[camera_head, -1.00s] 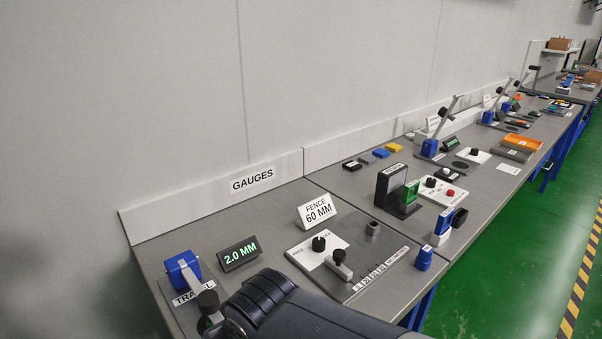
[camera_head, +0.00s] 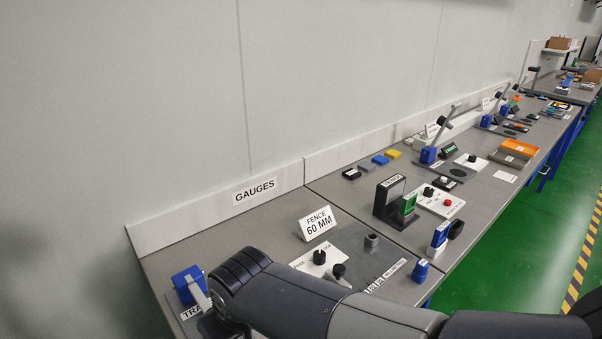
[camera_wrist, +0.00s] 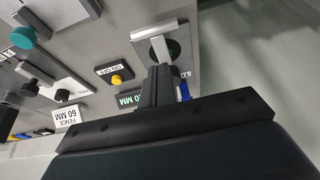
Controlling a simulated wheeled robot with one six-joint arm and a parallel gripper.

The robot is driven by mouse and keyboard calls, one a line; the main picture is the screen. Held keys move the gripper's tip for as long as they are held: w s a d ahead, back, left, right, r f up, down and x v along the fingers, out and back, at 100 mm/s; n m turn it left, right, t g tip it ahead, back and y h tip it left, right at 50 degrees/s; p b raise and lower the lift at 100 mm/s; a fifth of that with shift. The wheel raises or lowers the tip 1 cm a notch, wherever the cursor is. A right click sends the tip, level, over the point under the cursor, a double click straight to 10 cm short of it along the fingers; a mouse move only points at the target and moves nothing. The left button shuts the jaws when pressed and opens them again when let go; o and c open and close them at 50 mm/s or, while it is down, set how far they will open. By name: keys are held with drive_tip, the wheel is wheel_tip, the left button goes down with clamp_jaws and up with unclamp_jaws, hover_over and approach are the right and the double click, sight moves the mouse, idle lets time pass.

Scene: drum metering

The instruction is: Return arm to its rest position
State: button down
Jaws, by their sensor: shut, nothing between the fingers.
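My arm (camera_head: 300,300) reaches across the bottom of the head view toward the lower left, over the near bench; my gripper is hidden there. In the wrist view my gripper (camera_wrist: 160,86) shows as dark fingers closed together, empty. They overlap the near end of a plate with a grey lever (camera_wrist: 160,35); I cannot tell the height between them. The blue lever unit (camera_head: 187,284) with its partly covered label stands left of my arm in the head view. The green-lit display (camera_wrist: 130,98) is partly hidden behind the fingers in the wrist view.
The "FENCE 60 MM" sign (camera_head: 317,222) and a plate with black knobs (camera_head: 319,257) stand close beyond my arm. A black framed stand (camera_head: 391,196) and a blue-and-white device (camera_head: 440,235) are farther right. A wall backs the bench; green floor (camera_head: 530,250) lies open at right.

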wheel_tip(320, 180, up, 9)
drive_tip(key=w+a+g+h+p, duration=0.1)
drive_tip(key=w+p, duration=0.1)
drive_tip(key=p, duration=0.3)
drive_tip(key=shift+a+r, duration=0.2)
drive_tip(key=shift+a, duration=0.1)
